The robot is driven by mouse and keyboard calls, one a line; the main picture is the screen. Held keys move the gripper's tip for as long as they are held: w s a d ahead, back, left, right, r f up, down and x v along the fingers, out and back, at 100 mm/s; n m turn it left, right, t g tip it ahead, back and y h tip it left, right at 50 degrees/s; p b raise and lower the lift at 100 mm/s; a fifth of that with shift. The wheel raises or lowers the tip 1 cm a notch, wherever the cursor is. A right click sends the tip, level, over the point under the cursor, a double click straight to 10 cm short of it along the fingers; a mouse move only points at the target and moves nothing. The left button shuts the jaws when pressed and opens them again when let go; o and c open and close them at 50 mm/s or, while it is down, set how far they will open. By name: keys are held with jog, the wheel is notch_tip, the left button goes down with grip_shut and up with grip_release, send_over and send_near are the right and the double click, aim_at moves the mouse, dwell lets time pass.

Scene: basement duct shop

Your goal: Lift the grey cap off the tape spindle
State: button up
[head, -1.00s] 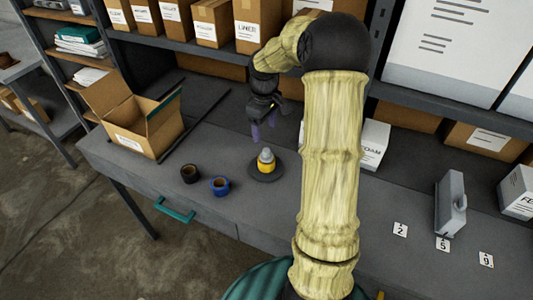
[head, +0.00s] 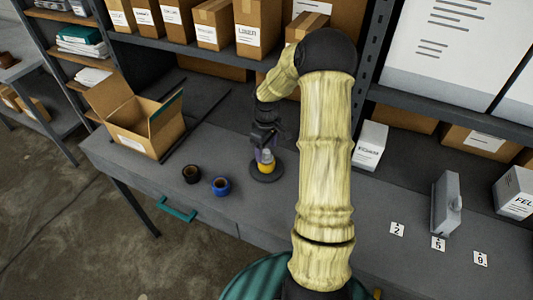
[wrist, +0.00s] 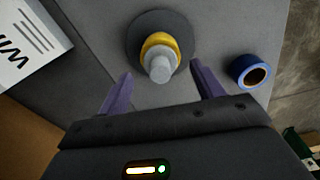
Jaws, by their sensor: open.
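The tape spindle has a dark round base (head: 267,174) on the grey bench, with a yellow tape roll (head: 266,167) on it. The grey cap (head: 267,155) sits on top; in the wrist view the cap (wrist: 159,66) points toward the camera above the yellow roll (wrist: 158,43). My gripper (head: 263,152) is at the spindle, beside the cap in the head view. In the wrist view my gripper's purple fingers (wrist: 160,85) are spread wide and empty, one on each side below the cap. Whether a finger touches the cap cannot be told.
A blue tape roll (head: 221,186) and a dark tape roll (head: 190,174) lie left of the spindle. An open cardboard box (head: 138,130) stands behind them. A white box (head: 370,147) and number cards (head: 397,229) are to the right. Bench between is clear.

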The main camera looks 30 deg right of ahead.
jog(key=shift+f, duration=0.95)
jog(key=c, duration=1.1)
